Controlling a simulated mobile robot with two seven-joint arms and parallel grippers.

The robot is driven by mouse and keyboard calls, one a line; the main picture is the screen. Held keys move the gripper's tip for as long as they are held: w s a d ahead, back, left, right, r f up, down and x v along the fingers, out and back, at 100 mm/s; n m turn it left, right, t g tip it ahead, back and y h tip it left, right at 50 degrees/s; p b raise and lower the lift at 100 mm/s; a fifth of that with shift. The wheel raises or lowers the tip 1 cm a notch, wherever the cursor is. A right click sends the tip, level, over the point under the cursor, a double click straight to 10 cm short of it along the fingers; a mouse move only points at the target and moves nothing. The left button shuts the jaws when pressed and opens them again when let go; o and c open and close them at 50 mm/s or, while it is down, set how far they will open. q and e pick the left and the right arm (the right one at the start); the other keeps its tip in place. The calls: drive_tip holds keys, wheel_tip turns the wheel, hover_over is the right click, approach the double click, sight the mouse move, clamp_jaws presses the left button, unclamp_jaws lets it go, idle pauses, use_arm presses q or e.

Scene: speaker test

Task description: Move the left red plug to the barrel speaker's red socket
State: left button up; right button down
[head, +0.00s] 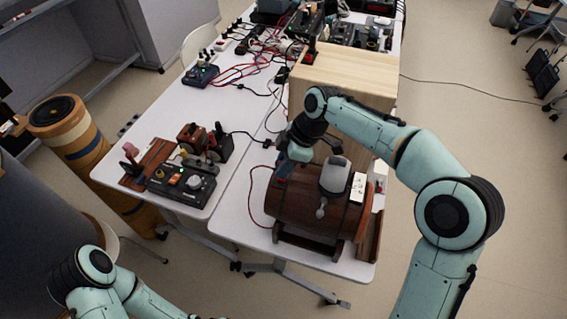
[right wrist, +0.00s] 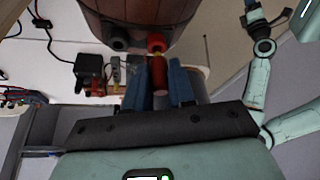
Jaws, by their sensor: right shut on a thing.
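The barrel speaker (head: 310,205) is a dark wooden barrel lying on a stand on the right table. Its round end shows at the top of the right wrist view (right wrist: 125,15), with a red socket (right wrist: 155,42) and a black socket (right wrist: 119,44). My right gripper (head: 285,170) is at the barrel's left end. Its blue fingers are shut on a red plug (right wrist: 158,76), whose tip points at the red socket, with yellowish metal between them. I cannot tell whether the tip is inside. My left arm enters at the lower left, with its gripper outside the picture.
A black control box (head: 181,184) and a small brown device (head: 205,142) stand on the left table. A tall pale wooden box (head: 345,78) stands behind the barrel. Red and black cables and instruments crowd the far end. A striped barrel (head: 80,140) stands left on the floor.

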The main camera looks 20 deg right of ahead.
use_arm(q)
drive_tip(key=shift+s+f, duration=0.15)
drive_tip(key=shift+f, duration=0.05)
use_arm(e)
drive_tip(key=shift+f, duration=0.4)
idle(0.4)
use_arm(q)
drive_tip(key=shift+r, duration=0.1)
use_arm(e)
drive_tip(key=shift+r, duration=0.1)
use_arm(q)
drive_tip(key=shift+w+r+p, duration=0.75)
drive_tip(key=shift+w+r, duration=0.1)
drive_tip(key=shift+r, duration=0.15)
use_arm(e)
drive_tip(key=shift+r, duration=1.45)
use_arm(q)
drive_tip(key=shift+r, duration=0.1)
use_arm(e)
drive_tip(key=shift+r, duration=0.15)
drive_tip(key=shift+r, duration=0.25)
drive_tip(key=shift+w+r+p, duration=0.1)
drive_tip(key=shift+r+p, duration=0.95)
drive_tip(key=shift+r, duration=0.55)
use_arm(q)
drive_tip(key=shift+w+r, duration=1.2)
drive_tip(key=shift+r, duration=0.05)
use_arm(e)
drive_tip(key=shift+f, duration=0.1)
